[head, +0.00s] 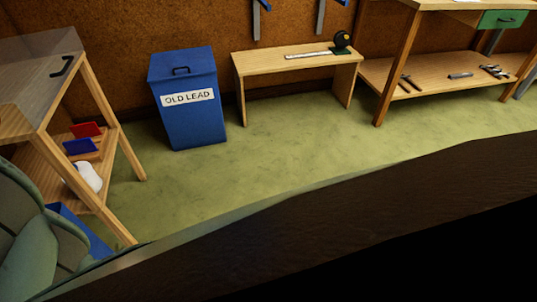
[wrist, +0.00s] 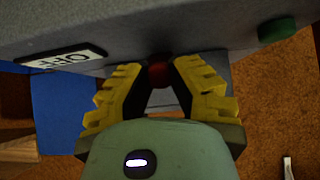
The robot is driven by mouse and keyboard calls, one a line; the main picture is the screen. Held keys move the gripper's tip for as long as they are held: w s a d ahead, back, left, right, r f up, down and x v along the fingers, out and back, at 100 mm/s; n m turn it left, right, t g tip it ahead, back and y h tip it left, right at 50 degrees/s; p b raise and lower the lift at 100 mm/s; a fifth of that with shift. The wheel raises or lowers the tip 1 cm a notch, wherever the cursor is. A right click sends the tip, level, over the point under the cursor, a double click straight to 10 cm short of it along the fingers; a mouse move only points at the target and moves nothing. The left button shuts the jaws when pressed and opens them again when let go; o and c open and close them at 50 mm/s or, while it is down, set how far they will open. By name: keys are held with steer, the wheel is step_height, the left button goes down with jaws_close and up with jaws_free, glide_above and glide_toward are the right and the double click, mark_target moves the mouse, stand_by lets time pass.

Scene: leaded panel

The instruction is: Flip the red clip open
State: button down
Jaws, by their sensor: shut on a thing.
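In the wrist view, my gripper (wrist: 160,78) has its yellow, ridged fingers closed in around a small dark-red part, the red clip (wrist: 158,74), on the edge of a grey panel (wrist: 200,25). The fingers are shut on it, one on each side. Only its rounded, shaded front shows between the fingertips, so whether the clip is up or down cannot be told. My gripper and the clip cannot be made out in the head view.
A label reading OFF (wrist: 62,60) is left of the clip and a green button (wrist: 277,30) right of it. In the head view, a blue OLD LEAD bin (head: 188,125), a low bench (head: 270,63) and a wooden rack (head: 130,155) stand around green floor. A large dark surface fills the foreground.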

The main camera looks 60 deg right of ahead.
steer(key=shift+s+d+f, duration=0.1)
steer(key=shift+d+f, duration=0.15)
steer(key=shift+f, duration=0.1)
steer(key=c, duration=0.7)
jaws_free()
steer(key=shift+a+r, duration=0.15)
steer(key=shift+r, duration=0.05)
steer(key=shift+c, duration=0.2)
steer(key=v, duration=1.2)
